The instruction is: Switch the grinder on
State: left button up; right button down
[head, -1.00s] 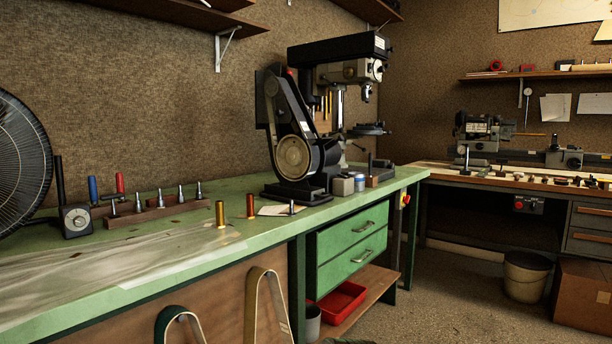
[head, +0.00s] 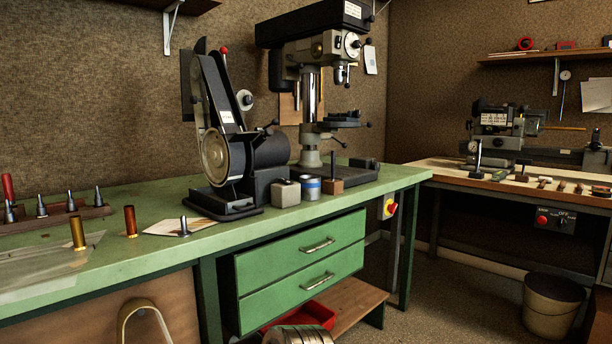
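The belt grinder (head: 228,150) stands on the green workbench, left of the drill press. It has a dark upright belt arm, a round disc on its left side and a dark motor housing. A red knob (head: 224,50) shows near its top. A switch box with a red button on yellow (head: 390,207) is on the bench's right front end; I cannot tell which machine it serves. No grinder switch can be made out clearly, and whether the belt runs cannot be told. Neither of my grippers is in view.
The drill press (head: 312,90) stands behind and right of the grinder. A small grey block (head: 285,193), a blue-banded can (head: 311,187) and brass tubes (head: 78,228) stand on the green bench (head: 180,196). A bucket (head: 552,305) stands on the floor at right.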

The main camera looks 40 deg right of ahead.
aim_at(283, 181)
jog(key=l, duration=0.9)
jog(key=k+l, duration=0.1)
jog(key=l, duration=0.85)
